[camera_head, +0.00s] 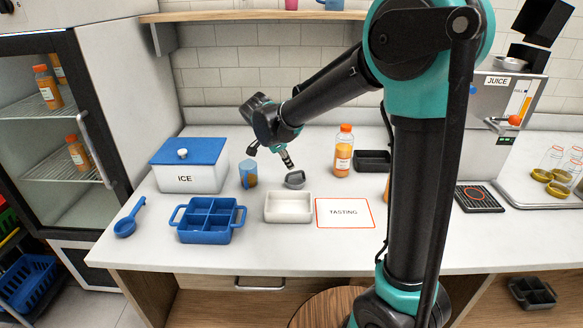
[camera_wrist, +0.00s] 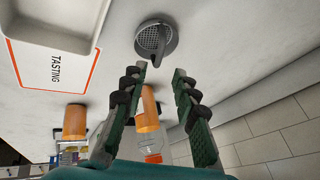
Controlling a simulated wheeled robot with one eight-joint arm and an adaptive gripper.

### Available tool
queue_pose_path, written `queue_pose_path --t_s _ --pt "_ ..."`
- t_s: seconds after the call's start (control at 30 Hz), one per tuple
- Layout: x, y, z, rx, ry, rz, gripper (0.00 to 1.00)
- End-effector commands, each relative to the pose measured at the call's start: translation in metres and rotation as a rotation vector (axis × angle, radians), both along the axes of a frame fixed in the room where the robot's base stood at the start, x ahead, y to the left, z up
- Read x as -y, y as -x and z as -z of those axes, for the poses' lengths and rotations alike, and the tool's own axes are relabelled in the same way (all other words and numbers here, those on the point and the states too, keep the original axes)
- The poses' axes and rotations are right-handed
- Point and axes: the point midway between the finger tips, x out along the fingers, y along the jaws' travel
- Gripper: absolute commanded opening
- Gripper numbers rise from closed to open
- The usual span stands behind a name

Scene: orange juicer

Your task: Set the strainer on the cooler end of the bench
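The strainer is a small dark grey round piece with a mesh face and a raised handle. In the head view the strainer (camera_head: 295,179) lies on the white bench (camera_head: 225,257), behind the white tray. In the wrist view the strainer (camera_wrist: 156,42) lies just beyond my fingertips. My gripper (camera_head: 287,162) is above and slightly behind it in the head view, apart from it. In the wrist view my gripper (camera_wrist: 160,70) has its fingers spread with nothing between the tips. The glass-door cooler (camera_head: 45,120) stands at the bench's left end.
An ICE box (camera_head: 188,178), blue divided caddy (camera_head: 208,232), blue scoop (camera_head: 128,220) and blue cup (camera_head: 248,174) stand on the left part. A white tray (camera_head: 288,207), TASTING card (camera_head: 345,213) and juice bottle (camera_head: 343,155) are nearby. Bare bench shows along the front left.

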Motion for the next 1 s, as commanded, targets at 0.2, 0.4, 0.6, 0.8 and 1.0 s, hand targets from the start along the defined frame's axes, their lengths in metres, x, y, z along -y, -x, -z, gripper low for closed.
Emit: queue_pose_path --t_s 0.2,0.4,0.6,0.8,1.0 --pt "-0.007 0.009 -0.019 0.000 0.000 -0.001 0.29" --pt "-0.007 0.010 -0.022 -0.001 0.000 0.000 0.29" --pt "-0.006 0.010 -0.021 -0.002 0.001 -0.002 0.29" --pt "0.033 0.035 -0.011 -0.065 0.021 -0.097 0.29" --pt "0.115 0.119 0.017 -0.187 0.057 -0.372 0.29"
